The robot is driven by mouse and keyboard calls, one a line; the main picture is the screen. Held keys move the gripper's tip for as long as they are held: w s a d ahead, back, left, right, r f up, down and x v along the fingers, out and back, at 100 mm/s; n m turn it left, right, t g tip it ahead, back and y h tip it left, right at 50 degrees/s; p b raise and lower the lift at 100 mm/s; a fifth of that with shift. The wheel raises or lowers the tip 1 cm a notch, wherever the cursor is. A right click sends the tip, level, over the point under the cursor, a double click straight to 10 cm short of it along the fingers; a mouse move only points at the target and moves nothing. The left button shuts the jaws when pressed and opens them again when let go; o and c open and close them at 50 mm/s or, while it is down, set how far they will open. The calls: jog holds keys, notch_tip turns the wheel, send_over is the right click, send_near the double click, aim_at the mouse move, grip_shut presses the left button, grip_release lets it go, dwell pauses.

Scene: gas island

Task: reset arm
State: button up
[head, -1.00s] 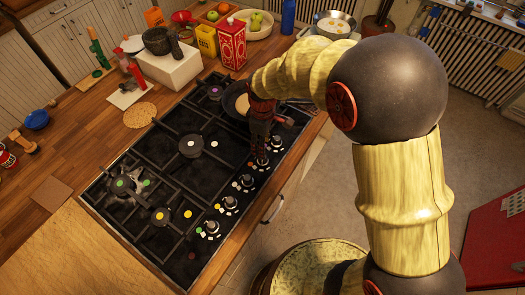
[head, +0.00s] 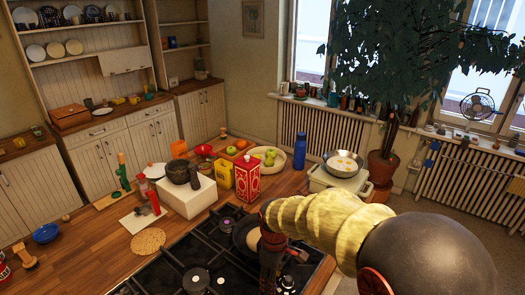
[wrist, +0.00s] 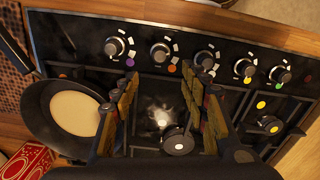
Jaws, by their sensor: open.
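My arm reaches from the lower right of the head view over the black gas hob (head: 190,262). My gripper (head: 272,262) hangs above the hob beside a small pan (head: 244,238). In the wrist view both fingers of my gripper (wrist: 165,92) stand apart with nothing between them. Below them show a burner (wrist: 178,142) and the black hob surface. The small pan (wrist: 45,125), with a pale round thing in it, is just left of the left finger. The fingertips point toward the row of knobs (wrist: 160,52). The head view does not show the fingertips clearly.
A red patterned box (head: 247,182), a yellow box (head: 223,173) and a white block (head: 188,197) stand behind the hob. Open floor lies right.

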jog(key=s+d+r+m+t+b, duration=0.2)
jog(key=s+d+r+m+b, duration=0.1)
jog(key=s+d+r+m, duration=0.1)
jog(key=s+d+r+m+t+b, duration=0.1)
jog(key=s+d+r+m, duration=0.3)
jog(key=s, duration=0.5)
jog(key=s+d+r+m+t+b, duration=0.2)
jog(key=s+d+r+m+b, duration=0.2)
jog(key=s+d, duration=0.2)
jog(key=shift+s+d+m+t+b, duration=0.3)
jog(key=shift+s+d+b, duration=0.05)
jog(key=shift+s, duration=0.35)
jog(key=shift+c, duration=1.3)
